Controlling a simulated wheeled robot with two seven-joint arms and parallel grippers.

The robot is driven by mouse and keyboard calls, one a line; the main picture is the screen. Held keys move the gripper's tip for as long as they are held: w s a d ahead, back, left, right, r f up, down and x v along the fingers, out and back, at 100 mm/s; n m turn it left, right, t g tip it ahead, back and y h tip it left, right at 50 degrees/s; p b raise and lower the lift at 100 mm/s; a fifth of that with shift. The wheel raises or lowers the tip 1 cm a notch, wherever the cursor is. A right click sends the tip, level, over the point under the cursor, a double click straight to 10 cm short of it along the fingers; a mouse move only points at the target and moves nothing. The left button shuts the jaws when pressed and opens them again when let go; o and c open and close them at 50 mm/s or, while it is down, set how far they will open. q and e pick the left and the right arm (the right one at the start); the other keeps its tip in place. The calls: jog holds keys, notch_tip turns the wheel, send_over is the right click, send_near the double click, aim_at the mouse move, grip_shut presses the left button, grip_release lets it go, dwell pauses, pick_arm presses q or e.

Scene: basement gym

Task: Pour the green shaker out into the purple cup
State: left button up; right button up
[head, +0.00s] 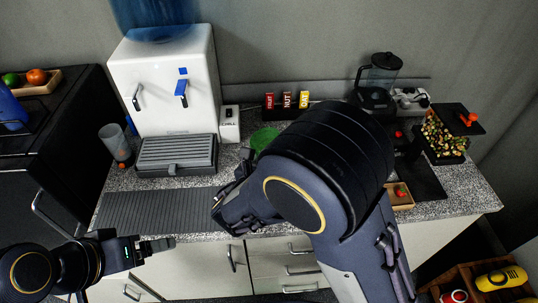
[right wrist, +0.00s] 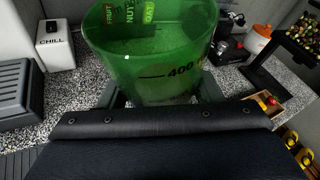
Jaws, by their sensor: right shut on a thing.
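The green shaker (head: 264,138) is a see-through green vessel, mostly hidden behind my right arm in the head view. In the right wrist view the green shaker (right wrist: 150,50) fills the upper middle, with a 400 mark on its wall. My right gripper (right wrist: 158,92) is shut on its lower part, one finger on each side. Whether it touches the counter and what it holds are unclear. My left gripper (head: 160,244) is low at the left, in front of the counter, apart from everything; its jaw gap does not show. I cannot make out a purple cup.
A white water dispenser (head: 165,85) with a drip tray (head: 177,150) stands at the back left, beside a clear grey tumbler (head: 115,145). A ribbed grey mat (head: 155,210) lies bare in front. A blender (head: 378,80) and a food tray (head: 445,140) stand right.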

jog(key=shift+d+r+n, duration=0.2)
jog(key=shift+d+n, duration=0.1)
jog(key=shift+d+f+n+t+h, duration=0.2)
jog(key=shift+d+n+t+h, duration=0.4)
jog(key=shift+n+h, duration=0.3)
jog(key=shift+d+f+n+t+h+b, duration=0.15)
jog(key=shift+n+t+b, duration=0.15)
jog(key=shift+n, duration=0.3)
jog(key=shift+d+f+n+t+h+b, duration=0.15)
jog(key=shift+n+t, duration=0.15)
jog(key=shift+n, duration=0.3)
jog(key=shift+d+f+n+t+b, duration=0.15)
jog(key=shift+n+t+b, duration=0.25)
jog(key=shift+n, duration=0.2)
jog(key=shift+d+f+n+t+b, duration=0.15)
jog(key=shift+n+t+b, duration=0.2)
jog(key=shift+n, duration=0.25)
jog(key=shift+a+n+t, duration=0.1)
jog(key=shift+n+t, duration=0.15)
jog(key=shift+n, duration=0.45)
jog(key=shift+a+f+n+t+p, duration=0.1)
jog(key=shift+f+n+t, duration=0.2)
jog(key=shift+n, duration=0.35)
jog(key=shift+a+f+n+t+p, duration=0.1)
jog(key=shift+f+n+t, duration=0.1)
jog(key=shift+n+t, duration=0.4)
jog(key=shift+a+f+n+t+p, duration=0.1)
jog(key=shift+f+n+t, duration=0.15)
jog(key=shift+n, duration=0.5)
